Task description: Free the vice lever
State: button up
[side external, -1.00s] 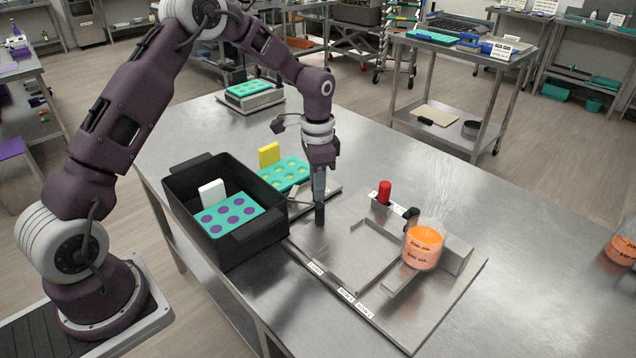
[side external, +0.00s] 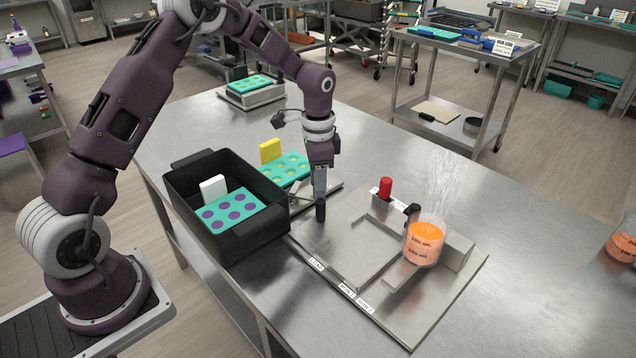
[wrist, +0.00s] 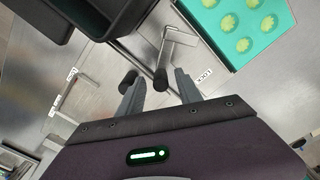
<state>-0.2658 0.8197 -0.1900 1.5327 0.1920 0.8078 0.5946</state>
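The vice lever shows in the wrist view as a bent metal arm (wrist: 177,44) with a black knob (wrist: 160,80). In the side view the metal arm (side external: 299,194) lies at the left of the steel fixture plate (side external: 405,328), and a dark upright piece (side external: 320,209) stands under my gripper. My gripper (wrist: 158,82) points down with its two grey fingers apart, one either side of the knob. I see gaps between fingers and knob. A second dark shape by the left finger is unclear. The fingertips are hard to make out in the side view.
A black bin (side external: 258,234) holding a teal mould stands close left of my gripper. A teal mould (side external: 290,167) and yellow block (side external: 270,151) are behind it. A red knob (side external: 385,187) and a beaker of orange liquid (side external: 424,243) stand to the right.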

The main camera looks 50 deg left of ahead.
notch_tip(320, 180, up, 7)
jog(key=shift+r, duration=0.1)
dwell(0.4)
jog(key=s+d+r+n+t, duration=0.3)
jog(key=s+d+r, duration=0.1)
jog(key=s+r, duration=0.95)
jog(key=s+d+n+t, duration=0.2)
jog(key=s+d+n, duration=0.1)
jog(key=s, duration=1.4)
jog(key=shift+r+n+t, duration=0.3)
jog(key=shift+r+n, duration=0.05)
jog(key=shift+n, duration=0.05)
